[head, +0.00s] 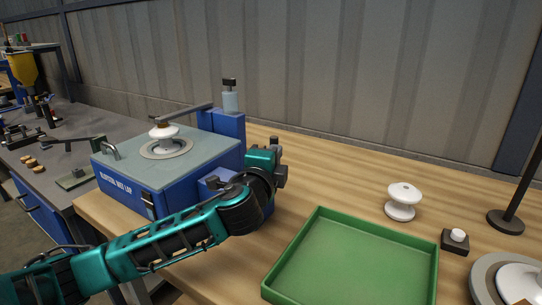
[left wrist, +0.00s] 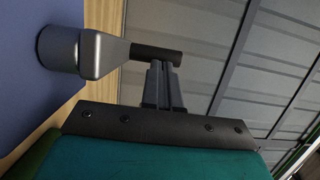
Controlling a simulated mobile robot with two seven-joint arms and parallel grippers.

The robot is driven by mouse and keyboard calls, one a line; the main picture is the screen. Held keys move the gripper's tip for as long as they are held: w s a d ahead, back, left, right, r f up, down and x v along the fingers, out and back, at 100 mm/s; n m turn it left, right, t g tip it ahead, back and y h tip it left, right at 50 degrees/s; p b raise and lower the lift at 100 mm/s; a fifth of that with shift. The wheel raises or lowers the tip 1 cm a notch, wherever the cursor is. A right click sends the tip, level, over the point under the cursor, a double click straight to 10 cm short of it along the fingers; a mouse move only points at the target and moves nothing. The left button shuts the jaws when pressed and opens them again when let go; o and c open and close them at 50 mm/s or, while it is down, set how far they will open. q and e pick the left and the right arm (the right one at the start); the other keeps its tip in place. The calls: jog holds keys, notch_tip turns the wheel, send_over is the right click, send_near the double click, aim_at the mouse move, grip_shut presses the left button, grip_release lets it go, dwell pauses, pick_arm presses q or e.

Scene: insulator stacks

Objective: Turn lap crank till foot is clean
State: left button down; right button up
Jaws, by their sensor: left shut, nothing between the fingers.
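The blue lap machine (head: 165,185) stands on the wooden bench. A white insulator (head: 163,131) sits on the round lap plate (head: 166,149) on its top, under a grey arm (head: 185,115). Its underside is hidden, so I cannot tell how clean its foot is. My left gripper (left wrist: 163,66) is shut, its fingertips at the dark handle (left wrist: 150,51) of the lap crank (left wrist: 104,56); I cannot tell if they touch it. In the head view my left arm reaches across the machine's front right side and hides most of the crank. My right gripper is not in view.
A green tray (head: 350,296) lies on the bench at front right. Behind it stand a white insulator (head: 402,201) and a small dark block with a white knob (head: 458,236). A dark stand (head: 506,221) is at far right. A grey bench (head: 40,185) with small parts is at left.

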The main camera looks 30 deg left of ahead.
pick_arm(q)
jog(key=n+y, duration=0.1)
jog(key=y, duration=0.1)
jog(key=a+n+g+y, duration=0.1)
jog(key=y, duration=0.1)
jog(key=w+n+g+y+p, duration=0.1)
jog(key=n, duration=0.1)
jog(key=shift+a+y, duration=0.35)
jog(key=shift+y, duration=0.05)
jog(key=shift+a+n+g+y, duration=0.35)
jog(key=shift+n+g+y, duration=0.35)
jog(key=shift+g+y, duration=0.1)
jog(key=shift+a+n+g+y, duration=0.4)
jog(key=shift+n+g+y, duration=0.3)
jog(key=shift+g+y, duration=0.1)
jog(key=shift+a+n+g+y, duration=0.35)
jog(key=shift+n+g+y, duration=0.35)
jog(key=shift+g+y, duration=0.1)
